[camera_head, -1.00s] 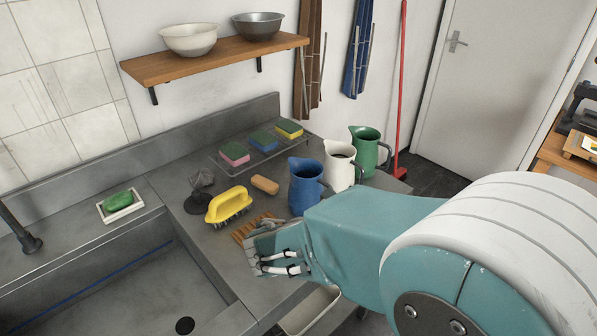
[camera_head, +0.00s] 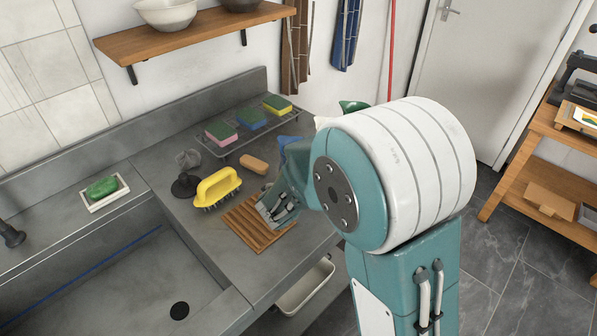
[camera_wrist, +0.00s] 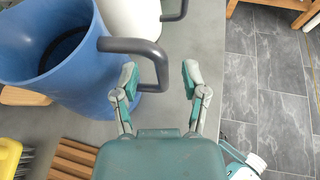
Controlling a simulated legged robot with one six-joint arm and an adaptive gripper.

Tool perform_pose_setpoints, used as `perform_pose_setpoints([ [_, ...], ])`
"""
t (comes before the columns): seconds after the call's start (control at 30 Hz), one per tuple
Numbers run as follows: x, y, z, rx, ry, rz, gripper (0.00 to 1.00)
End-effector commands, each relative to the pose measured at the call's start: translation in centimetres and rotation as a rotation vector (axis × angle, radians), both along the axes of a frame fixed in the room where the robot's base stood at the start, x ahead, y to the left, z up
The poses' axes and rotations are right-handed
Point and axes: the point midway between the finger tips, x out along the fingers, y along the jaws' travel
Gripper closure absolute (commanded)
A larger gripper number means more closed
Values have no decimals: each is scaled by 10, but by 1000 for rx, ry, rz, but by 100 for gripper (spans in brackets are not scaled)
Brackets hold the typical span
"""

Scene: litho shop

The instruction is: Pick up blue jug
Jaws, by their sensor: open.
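The blue jug (camera_wrist: 52,70) stands upright on the grey counter and fills the upper left of the wrist view. Its dark grey handle (camera_wrist: 158,62) sticks out to the right, just ahead of the gripper. My gripper (camera_wrist: 160,76) is open, with the handle's outer end close to the space between its fingertips; I cannot tell whether they touch. In the head view only a bit of the jug's blue rim (camera_head: 287,141) shows; my arm hides the rest. My gripper (camera_head: 272,212) appears there above the wooden slatted rack.
A white jug (camera_wrist: 130,16) stands just beyond the blue one, and a green jug (camera_head: 352,106) is farther back. A yellow brush (camera_head: 217,187), a wooden slatted rack (camera_head: 243,226) and a tan block (camera_head: 254,163) lie nearby. The counter's right edge drops to a tiled floor (camera_wrist: 270,95).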

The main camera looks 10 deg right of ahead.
Motion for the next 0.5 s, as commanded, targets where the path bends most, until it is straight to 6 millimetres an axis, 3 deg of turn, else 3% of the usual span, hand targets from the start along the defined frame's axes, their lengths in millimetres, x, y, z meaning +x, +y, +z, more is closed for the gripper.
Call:
perform_pose_setpoints([
  [0.37, 10, -9, -6, 1, 0, 1, 43],
  [0.4, 10, -9, -6, 1, 0, 1, 61],
  [0.5, 10, -9, -6, 1, 0, 1, 100],
])
